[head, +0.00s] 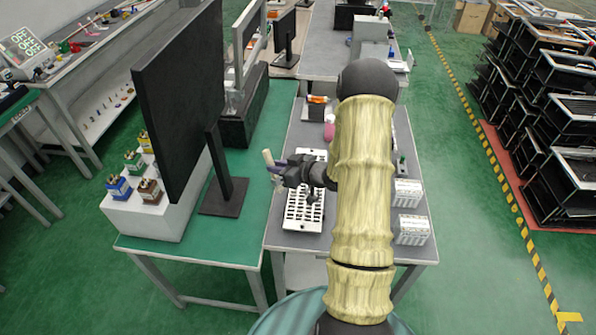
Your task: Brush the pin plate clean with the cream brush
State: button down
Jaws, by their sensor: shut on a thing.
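The pin plate (290,222) is a white plate with rows of dark slots, lying on the grey table left of my arm. My gripper (279,171) is over the plate's upper left side, shut on the cream brush (267,157). The brush's pale end sticks up above the fingers. Its lower end is too small to tell, so I cannot see whether it touches the plate. My wrist and forearm hide the plate's upper right part.
A black monitor (180,105) stands on the green table to the left, beside a white box with small coloured fixtures (118,187). White slotted blocks (411,229) lie right of my arm. A pink item (329,131) and an orange item (317,99) are behind the plate.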

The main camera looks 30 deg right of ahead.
jog(key=s+d+n+y, duration=0.1)
jog(key=s+d+y, duration=0.1)
jog(key=d, duration=0.3)
jog(key=shift+s+n+b, duration=0.4)
jog(key=shift+s, duration=0.2)
jog(key=shift+f, duration=0.1)
notch_tip(320, 180, down, 5)
jog(key=b, duration=0.4)
jog(key=shift+r, duration=0.2)
jog(key=r+p, duration=0.1)
jog(key=p, duration=0.3)
jog(key=shift+d, duration=0.15)
